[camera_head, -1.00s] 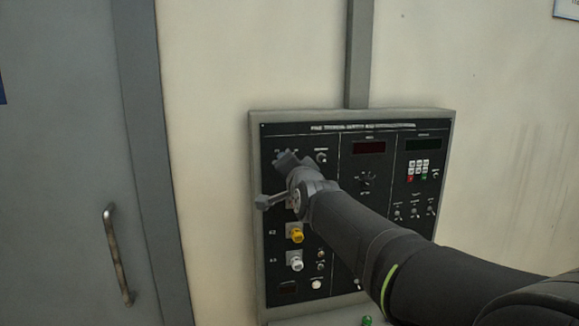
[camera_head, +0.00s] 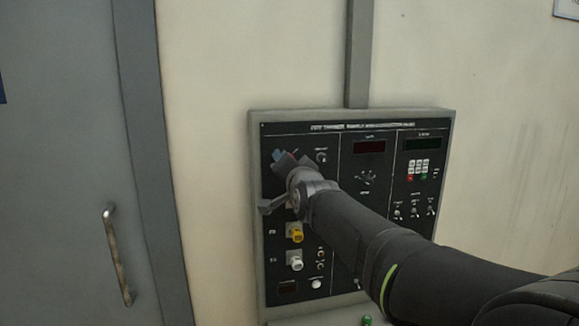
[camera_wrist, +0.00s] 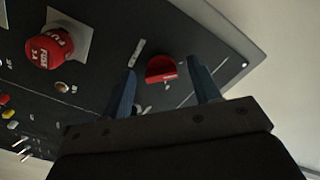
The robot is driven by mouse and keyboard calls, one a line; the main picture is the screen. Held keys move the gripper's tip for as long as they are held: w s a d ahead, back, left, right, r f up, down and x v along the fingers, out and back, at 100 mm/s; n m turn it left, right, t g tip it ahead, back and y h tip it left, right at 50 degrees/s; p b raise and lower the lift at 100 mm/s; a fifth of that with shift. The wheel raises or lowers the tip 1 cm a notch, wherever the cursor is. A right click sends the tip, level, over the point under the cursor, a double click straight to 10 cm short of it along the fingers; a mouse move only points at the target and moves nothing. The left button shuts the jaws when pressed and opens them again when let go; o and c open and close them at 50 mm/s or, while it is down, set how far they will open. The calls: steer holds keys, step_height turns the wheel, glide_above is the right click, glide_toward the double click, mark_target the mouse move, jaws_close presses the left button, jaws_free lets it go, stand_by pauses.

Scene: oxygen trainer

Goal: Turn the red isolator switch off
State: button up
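The red isolator switch (camera_wrist: 161,69) is a small red rotary knob on the black panel, seen in the wrist view. My gripper (camera_wrist: 163,64) is open, with one blue finger on each side of the switch and visible gaps between. How deep the fingertips reach relative to the knob is hard to tell. In the head view my gripper (camera_head: 283,158) is at the panel's upper left corner, and the switch is hidden behind it.
A large red fuse knob (camera_wrist: 48,48) sits left of the switch in the wrist view. Below my gripper in the head view are a yellow knob (camera_head: 296,233) and a white knob (camera_head: 297,264). A keypad (camera_head: 418,169) is at the right. A grey door (camera_head: 60,170) stands left.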

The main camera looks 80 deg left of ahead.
steer(key=shift+d, duration=0.1)
steer(key=d, duration=1.7)
stand_by(0.4)
steer(key=a, duration=1.7)
steer(key=d, duration=1.7)
steer(key=a+m, duration=1.2)
steer(key=a, duration=0.5)
steer(key=shift+r, duration=0.25)
